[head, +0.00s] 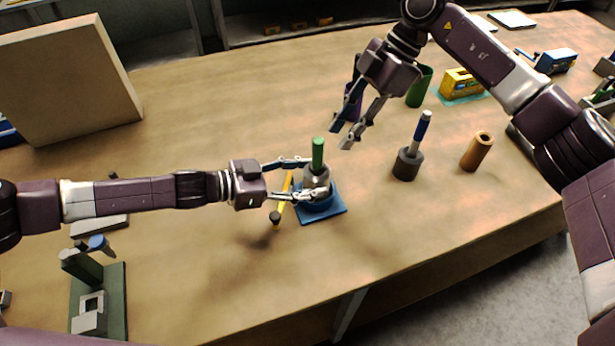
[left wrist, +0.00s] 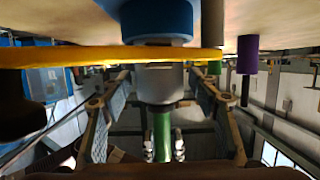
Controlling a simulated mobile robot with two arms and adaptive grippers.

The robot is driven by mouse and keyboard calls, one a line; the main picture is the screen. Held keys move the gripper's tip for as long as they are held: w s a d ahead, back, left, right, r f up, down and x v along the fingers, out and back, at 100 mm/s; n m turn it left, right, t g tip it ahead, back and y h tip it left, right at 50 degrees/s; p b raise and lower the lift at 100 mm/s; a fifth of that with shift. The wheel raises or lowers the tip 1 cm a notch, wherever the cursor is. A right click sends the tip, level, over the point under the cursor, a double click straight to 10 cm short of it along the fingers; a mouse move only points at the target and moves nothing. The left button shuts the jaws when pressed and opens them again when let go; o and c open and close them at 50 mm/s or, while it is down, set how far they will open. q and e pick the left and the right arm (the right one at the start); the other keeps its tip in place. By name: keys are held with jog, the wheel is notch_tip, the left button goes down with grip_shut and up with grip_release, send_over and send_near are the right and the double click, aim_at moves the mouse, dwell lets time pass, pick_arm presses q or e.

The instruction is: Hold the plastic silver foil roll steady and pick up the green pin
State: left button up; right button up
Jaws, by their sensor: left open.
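The silver foil roll (head: 316,178) stands upright on a blue base (head: 335,207), with the green pin (head: 318,152) upright out of its top. My left gripper (head: 314,180) is open, with one finger on each side of the roll. The left wrist view is upside down: the silver roll (left wrist: 160,85) is between the spread fingers, gaps showing, with the green pin (left wrist: 162,135) below and the blue base (left wrist: 157,18) above. My right gripper (head: 342,137) is open and empty, above and to the right of the pin.
To the right stand a dark holder (head: 407,165) with a blue-topped pin and a brown cylinder (head: 477,152). A green cup (head: 420,88) stands behind. The front middle is clear.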

pick_arm(q)
jog(key=shift+d+f, duration=0.2)
jog(key=shift+f, duration=0.05)
jog(key=x, duration=0.7)
jog(key=shift+w+d, duration=0.1)
jog(key=shift+w, duration=0.05)
jog(key=c, duration=1.5)
pick_arm(e)
jog(key=shift+d, duration=0.1)
pick_arm(q)
grip_shut()
pick_arm(e)
jog(key=shift+o, duration=0.4)
